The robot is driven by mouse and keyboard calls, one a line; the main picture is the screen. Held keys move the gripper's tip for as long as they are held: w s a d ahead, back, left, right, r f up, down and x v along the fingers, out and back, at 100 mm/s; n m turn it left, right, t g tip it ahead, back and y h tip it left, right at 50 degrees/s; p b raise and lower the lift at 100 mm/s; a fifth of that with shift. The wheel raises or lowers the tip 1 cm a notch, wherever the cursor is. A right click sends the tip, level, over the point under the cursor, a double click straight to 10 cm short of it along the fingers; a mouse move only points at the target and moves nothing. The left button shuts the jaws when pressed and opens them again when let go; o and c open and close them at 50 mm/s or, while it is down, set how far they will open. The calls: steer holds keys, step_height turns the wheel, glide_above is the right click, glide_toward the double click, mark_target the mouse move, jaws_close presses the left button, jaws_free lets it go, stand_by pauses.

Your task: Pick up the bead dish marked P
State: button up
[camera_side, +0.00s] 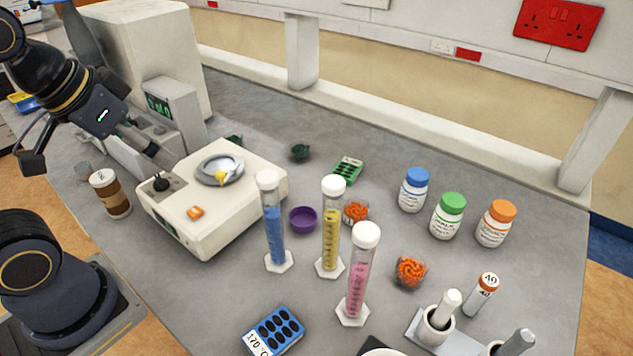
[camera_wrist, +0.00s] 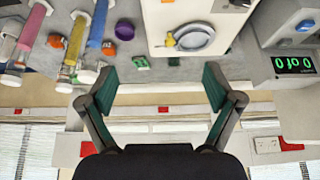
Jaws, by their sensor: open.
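Two small clear dishes of orange beads stand on the grey bench in the side view. One bead dish (camera_side: 356,212) is beside the yellow cylinder, partly hidden by it. The other bead dish (camera_side: 410,272) stands right of the pink cylinder. I cannot read a P on either. In the wrist view orange beads show near the purple bowl (camera_wrist: 108,48) and farther left (camera_wrist: 57,41). My gripper (camera_wrist: 160,88) is open, its green-padded fingers wide apart with nothing between them. It is away from both dishes; in the side view my arm is at the upper left.
A white balance (camera_side: 215,225) with a pan stands left of the dishes. Tall blue (camera_side: 274,232), yellow (camera_side: 331,235) and pink (camera_side: 357,285) cylinders crowd them. A purple bowl (camera_side: 303,219) is close by. Capped bottles (camera_side: 447,215) stand behind, mortars (camera_side: 436,325) in front.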

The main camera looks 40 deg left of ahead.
steer(key=w+a+r+n+t, duration=0.1)
steer(key=w+r+n, duration=0.2)
steer(key=w+r, duration=0.8)
steer(key=n+g+y, duration=0.1)
steer(key=g, duration=0.3)
glide_above(300, 147)
steer(key=s, duration=0.1)
steer(key=f, duration=2.8)
steer(key=shift+d+f, duration=0.25)
steer(key=shift+f, duration=0.1)
steer(key=shift+x, duration=3.1)
steer(key=c, duration=1.3)
